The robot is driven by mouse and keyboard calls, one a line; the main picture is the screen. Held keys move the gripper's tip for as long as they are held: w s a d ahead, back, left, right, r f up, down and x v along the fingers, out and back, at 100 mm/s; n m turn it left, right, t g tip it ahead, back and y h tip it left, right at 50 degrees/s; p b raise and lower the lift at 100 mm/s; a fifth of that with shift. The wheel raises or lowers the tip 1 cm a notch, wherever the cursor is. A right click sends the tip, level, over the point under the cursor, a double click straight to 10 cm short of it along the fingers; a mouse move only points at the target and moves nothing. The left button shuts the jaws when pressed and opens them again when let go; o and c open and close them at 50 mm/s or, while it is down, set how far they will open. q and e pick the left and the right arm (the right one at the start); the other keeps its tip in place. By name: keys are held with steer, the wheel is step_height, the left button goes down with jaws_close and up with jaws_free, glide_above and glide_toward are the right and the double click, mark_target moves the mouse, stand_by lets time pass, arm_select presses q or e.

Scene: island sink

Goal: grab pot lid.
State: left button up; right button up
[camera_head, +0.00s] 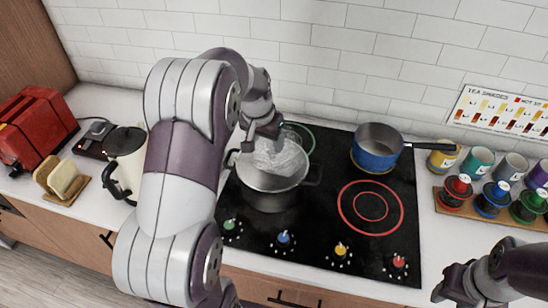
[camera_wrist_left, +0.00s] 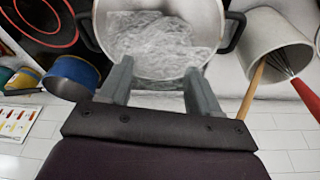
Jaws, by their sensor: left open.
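A grey metal pot (camera_head: 272,198) stands on the cooktop, with dark side handles. It also fills the top middle of the left wrist view (camera_wrist_left: 217,18). A clear, rippled surface lies within its rim; I cannot tell whether this is water or a glass lid. No separate lid is clearly visible. My left gripper (camera_head: 262,138) is at the pot's far side, above the rim. In the left wrist view its two fingers (camera_wrist_left: 155,72) are apart, with nothing solid clearly between them. My right gripper (camera_head: 452,287) is at the lower right, away from the pot; its fingers are unclear.
A blue saucepan (camera_head: 376,158) stands right of the pot, its handle pointing right. Cups (camera_head: 476,162) and colored-lid jars (camera_head: 492,198) stand further right. A white kettle (camera_head: 124,158), toast (camera_head: 62,178) and a red toaster (camera_head: 38,122) are left. The cooktop's front right is clear.

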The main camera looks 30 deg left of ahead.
mark_target(272, 152)
arm_select(q)
steer(key=x, duration=0.1)
steer(key=p+x, duration=0.1)
steer(key=x, duration=0.1)
steer(key=p+x, duration=0.1)
steer(key=shift+w+d+f, duration=0.2)
steer(key=shift+w+d, duration=0.1)
steer(key=shift+w, duration=0.1)
steer(key=shift+s+f, duration=0.15)
steer(key=shift+f, duration=0.3)
steer(key=shift+w+f, duration=0.1)
steer(key=shift+w, duration=0.15)
steer(key=c, duration=0.7)
jaws_close()
steer(key=shift+s, duration=0.1)
